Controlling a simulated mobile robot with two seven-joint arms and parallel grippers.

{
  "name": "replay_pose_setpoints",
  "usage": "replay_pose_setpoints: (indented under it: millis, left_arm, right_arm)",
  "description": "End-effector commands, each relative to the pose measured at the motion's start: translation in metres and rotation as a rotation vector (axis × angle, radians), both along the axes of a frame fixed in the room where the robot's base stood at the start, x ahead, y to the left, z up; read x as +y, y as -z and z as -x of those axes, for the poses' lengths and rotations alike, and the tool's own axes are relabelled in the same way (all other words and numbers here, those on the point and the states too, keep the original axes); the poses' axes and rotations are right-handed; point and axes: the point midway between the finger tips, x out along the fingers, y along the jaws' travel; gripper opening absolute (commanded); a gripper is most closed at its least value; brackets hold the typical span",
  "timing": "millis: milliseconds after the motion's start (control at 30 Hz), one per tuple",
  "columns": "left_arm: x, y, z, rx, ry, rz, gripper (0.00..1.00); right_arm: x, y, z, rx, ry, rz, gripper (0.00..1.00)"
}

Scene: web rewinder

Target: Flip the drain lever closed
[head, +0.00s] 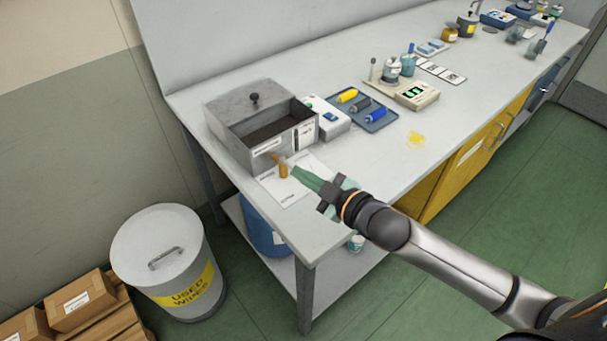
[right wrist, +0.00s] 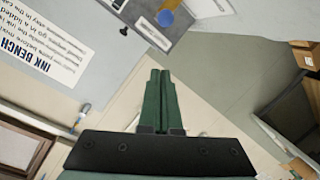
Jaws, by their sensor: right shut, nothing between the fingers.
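A grey metal tank (head: 240,150) with an open top stands at the near left end of the bench. A small brass-orange drain fitting (head: 283,171) sits at its front, with a pale metal piece beside it; I cannot make out the lever's exact position. My right gripper (head: 296,169) has its green fingers shut and empty, pointing left with the tips close by the fitting. I cannot tell whether they touch it. The shut fingers also show in the right wrist view (right wrist: 160,75). My left gripper is not in view.
A printed sheet (head: 297,188) lies on the bench under the gripper. A white device (head: 327,119) and a blue tray (head: 381,120) with coloured rolls stand right of the tank. A blue drum (head: 259,229) stands beneath; a waste bin (head: 165,262) stands left on the floor.

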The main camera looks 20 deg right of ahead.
Motion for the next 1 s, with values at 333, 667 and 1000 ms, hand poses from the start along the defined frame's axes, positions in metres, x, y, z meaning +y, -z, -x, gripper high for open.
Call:
replay_pose_setpoints:
  millis: [333,667,1000]
  left_arm:
    - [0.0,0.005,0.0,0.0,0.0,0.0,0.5]
    - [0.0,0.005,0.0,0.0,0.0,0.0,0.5]
    - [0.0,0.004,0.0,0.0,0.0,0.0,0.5]
  right_arm:
    - [-0.008,0.032,-0.027,0.002,0.001,0.002,0.0]
    - [-0.012,0.037,-0.029,0.0,0.0,0.001,0.0]
    - [-0.014,0.037,-0.029,0.001,0.002,0.001,0.0]
